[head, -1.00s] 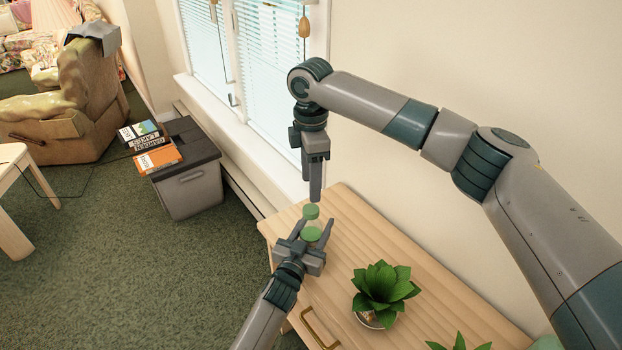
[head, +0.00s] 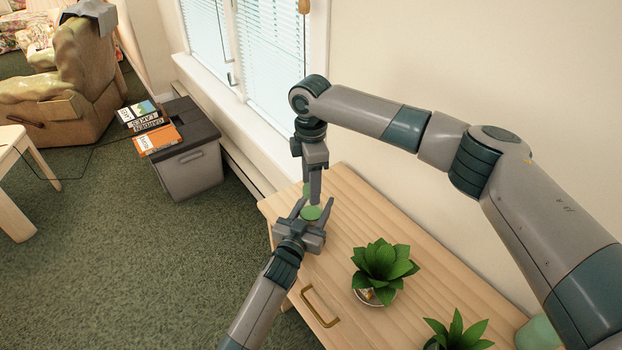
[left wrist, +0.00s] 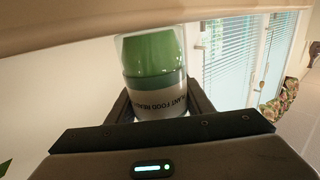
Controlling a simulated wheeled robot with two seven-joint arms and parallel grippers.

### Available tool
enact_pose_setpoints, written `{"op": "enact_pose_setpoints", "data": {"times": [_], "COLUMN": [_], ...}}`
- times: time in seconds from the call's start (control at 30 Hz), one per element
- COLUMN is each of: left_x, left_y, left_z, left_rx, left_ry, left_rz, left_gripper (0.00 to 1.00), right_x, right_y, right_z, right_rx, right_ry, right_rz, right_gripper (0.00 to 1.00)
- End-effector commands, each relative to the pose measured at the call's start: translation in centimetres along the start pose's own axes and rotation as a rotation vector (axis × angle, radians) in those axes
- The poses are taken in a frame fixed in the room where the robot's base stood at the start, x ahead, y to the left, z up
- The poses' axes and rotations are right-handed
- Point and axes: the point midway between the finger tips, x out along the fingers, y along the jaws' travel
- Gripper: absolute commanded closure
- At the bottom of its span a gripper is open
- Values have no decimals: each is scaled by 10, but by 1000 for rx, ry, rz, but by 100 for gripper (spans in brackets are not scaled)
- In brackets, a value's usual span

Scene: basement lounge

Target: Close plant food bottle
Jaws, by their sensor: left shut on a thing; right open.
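The plant food bottle, green with a pale label, is between the fingers of my left gripper (head: 315,212), which is shut on it near the cabinet's far end. Its round green end (head: 311,213) faces up in the head view. In the left wrist view, the bottle (left wrist: 153,60) shows a label reading "PLANT FOOD", upside down in the picture. My right gripper (head: 315,196) is open and points down just above and behind the bottle. A second small green piece (head: 306,188), possibly the cap, is partly hidden by its finger. I cannot tell whether they touch.
The wooden cabinet (head: 405,262) carries a potted plant (head: 382,268), another plant (head: 458,331) and a pale green container (head: 540,333) on the right. The wall and window (head: 275,75) lie behind. A grey bin (head: 188,170) with books stands left on the carpet.

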Motion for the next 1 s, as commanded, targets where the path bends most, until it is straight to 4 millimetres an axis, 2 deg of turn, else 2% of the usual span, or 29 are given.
{"op": "enact_pose_setpoints", "data": {"times": [0.17,0.33,0.37,0.67,0.77,1.0], "left_x": [0,0,0,0,0,0], "left_y": [0,0,0,0,0,0], "left_z": [1,1,1,1,1,1], "left_rx": [-1,-1,-1,0,0,0], "left_ry": [-2,-2,-2,-2,-2,-2], "left_rz": [0,0,0,0,0,0], "left_gripper": [100,100,100,100,100,100], "right_x": [0,0,0,0,0,1], "right_y": [0,0,0,0,0,-1], "right_z": [0,0,0,0,-1,-1], "right_rx": [0,0,0,69,181,566], "right_ry": [0,0,0,1,2,2], "right_rz": [0,0,0,-1,-2,-3], "right_gripper": [52,93,95,95,95,95]}}
